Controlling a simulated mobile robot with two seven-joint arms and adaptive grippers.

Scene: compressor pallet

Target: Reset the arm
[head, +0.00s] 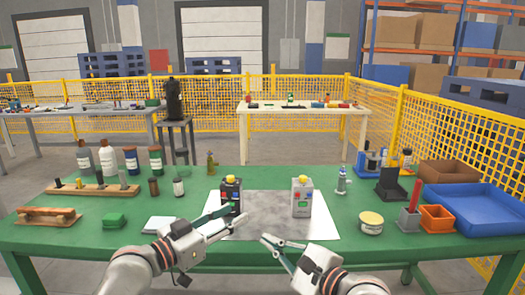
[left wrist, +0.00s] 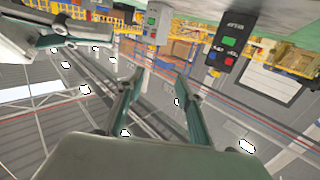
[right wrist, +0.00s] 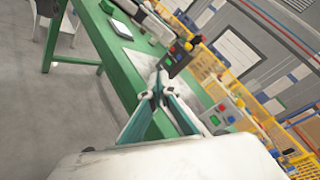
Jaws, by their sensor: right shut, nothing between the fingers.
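My left gripper (head: 229,217) is open and empty, just in front of the black button box (head: 232,194) over the grey mat (head: 262,222). The left wrist view shows its two fingers (left wrist: 160,74) apart with nothing between them; that box hangs inverted at the upper right (left wrist: 232,45). My right gripper (head: 268,240) is shut and empty near the table's front edge, lower than the left one. Its fingertips meet in the right wrist view (right wrist: 158,82). A grey button box (head: 302,197) stands on the mat to the right of the black one.
The green table (head: 130,237) carries several bottles (head: 108,157) and a wooden rack (head: 92,190) at left. A round tin (head: 370,223), an orange bin (head: 437,219) and a blue tray (head: 475,209) are at right. The mat between the two boxes is clear.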

